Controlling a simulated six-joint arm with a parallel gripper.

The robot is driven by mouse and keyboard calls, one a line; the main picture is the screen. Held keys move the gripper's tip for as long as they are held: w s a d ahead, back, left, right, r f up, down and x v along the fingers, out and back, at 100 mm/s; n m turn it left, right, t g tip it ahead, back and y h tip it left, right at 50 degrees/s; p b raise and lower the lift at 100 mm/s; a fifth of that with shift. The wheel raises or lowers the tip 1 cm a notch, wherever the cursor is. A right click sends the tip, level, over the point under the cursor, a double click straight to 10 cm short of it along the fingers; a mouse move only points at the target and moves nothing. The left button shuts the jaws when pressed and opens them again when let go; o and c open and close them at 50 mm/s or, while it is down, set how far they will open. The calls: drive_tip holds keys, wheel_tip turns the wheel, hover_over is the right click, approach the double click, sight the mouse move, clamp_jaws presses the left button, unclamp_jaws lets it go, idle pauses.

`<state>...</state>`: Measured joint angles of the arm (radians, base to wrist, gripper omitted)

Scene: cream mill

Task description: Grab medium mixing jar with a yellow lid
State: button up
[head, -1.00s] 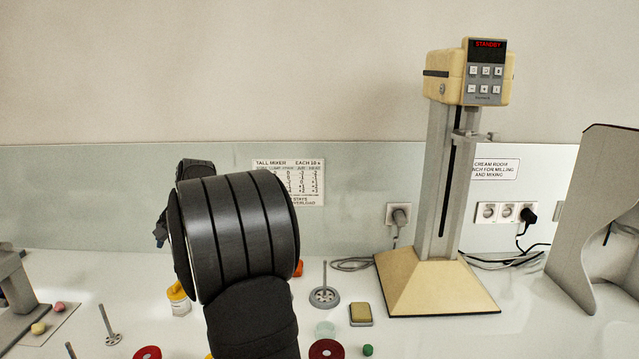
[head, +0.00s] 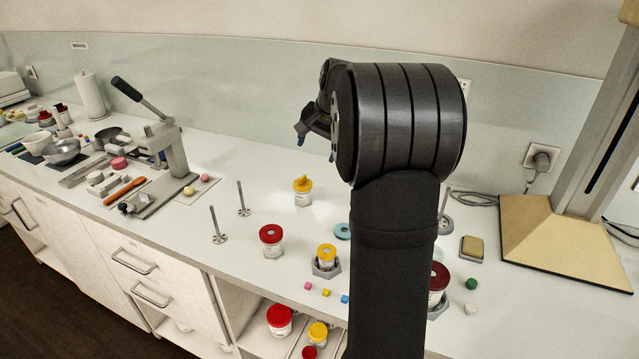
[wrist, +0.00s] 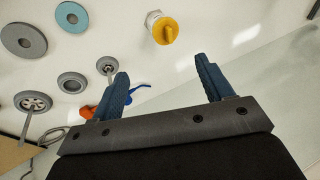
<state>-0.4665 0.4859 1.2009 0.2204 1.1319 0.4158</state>
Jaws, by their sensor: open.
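Several yellow-lidded jars show; I cannot tell which is the medium one. A white jar with a pointed yellow lid (head: 302,187) stands upright on the counter. A jar with a flat yellow lid (head: 326,256) sits in a grey hexagonal holder nearer the front edge. Another yellow-lidded jar (head: 317,333) is on the shelf below. My gripper (head: 316,146) is above the counter, partly hidden by my arm. In the wrist view my gripper (wrist: 162,76) is open and empty, and a yellow lid (wrist: 164,31) lies beyond the gap between its fingers, apart from them.
Red-lidded jars (head: 271,235) stand on the counter, one partly behind my arm. Thin upright stirrers (head: 242,200) stand left of the pointed-lid jar. A lever press (head: 165,150) is further left. Small coloured cubes (head: 326,293) lie near the front edge. Grey discs (wrist: 24,41) show in the wrist view.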

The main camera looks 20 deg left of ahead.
wheel_tip(320, 180, down, 6)
drive_tip(key=s+n+h, duration=0.3)
drive_tip(key=n, duration=0.3)
drive_tip(key=n+t+h, duration=0.2)
drive_tip(key=n+t, duration=0.9)
drive_tip(key=n, duration=1.8)
approach(298, 193)
drive_tip(key=x, duration=1.3)
drive_tip(key=c, duration=1)
